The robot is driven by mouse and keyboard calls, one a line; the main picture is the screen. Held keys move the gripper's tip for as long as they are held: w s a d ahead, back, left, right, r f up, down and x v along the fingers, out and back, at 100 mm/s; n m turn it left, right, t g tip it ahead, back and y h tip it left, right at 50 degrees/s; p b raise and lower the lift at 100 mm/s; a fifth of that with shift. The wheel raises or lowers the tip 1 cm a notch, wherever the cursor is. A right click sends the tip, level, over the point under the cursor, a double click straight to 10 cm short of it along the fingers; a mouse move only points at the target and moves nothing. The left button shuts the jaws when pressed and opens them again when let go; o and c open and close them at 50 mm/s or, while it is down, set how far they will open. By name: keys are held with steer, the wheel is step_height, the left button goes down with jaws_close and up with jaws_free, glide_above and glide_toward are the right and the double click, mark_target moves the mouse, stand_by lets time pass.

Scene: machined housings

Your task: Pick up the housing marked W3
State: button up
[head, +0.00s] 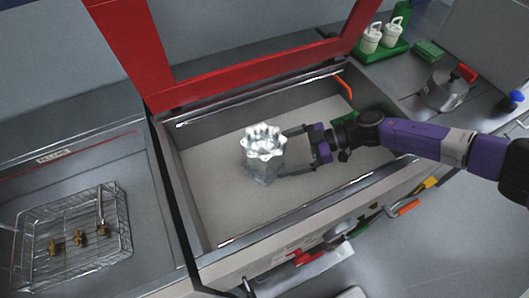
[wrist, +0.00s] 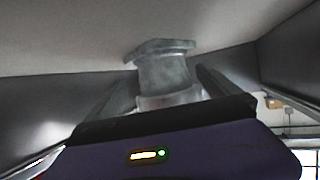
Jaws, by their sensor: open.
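A silver metal housing (head: 263,153) with a bright scalloped top stands upright in the open red-lidded basin (head: 215,215). No W3 mark can be read on it. My gripper (head: 281,154) reaches in from the right, level with the housing. Its two dark fingers are open, one toward the far side and one toward the near side of the housing. In the wrist view the housing (wrist: 165,70) appears between the two fingers. Whether either finger touches it cannot be told.
The raised red lid frame (head: 160,60) stands behind the basin. A wire basket (head: 70,240) with brass fittings is at the left. A green tray (head: 385,50) with white containers and a metal pot (head: 445,90) are at the upper right. The basin floor around the housing is mostly clear.

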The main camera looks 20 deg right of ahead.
mark_target(260, 152)
steer(key=p+x, duration=0.1)
steer(key=x, duration=0.4)
steer(key=shift+f, duration=0.1)
steer(key=c, duration=1.8)
steer(key=shift+a, duration=0.1)
steer(key=shift+c, duration=0.5)
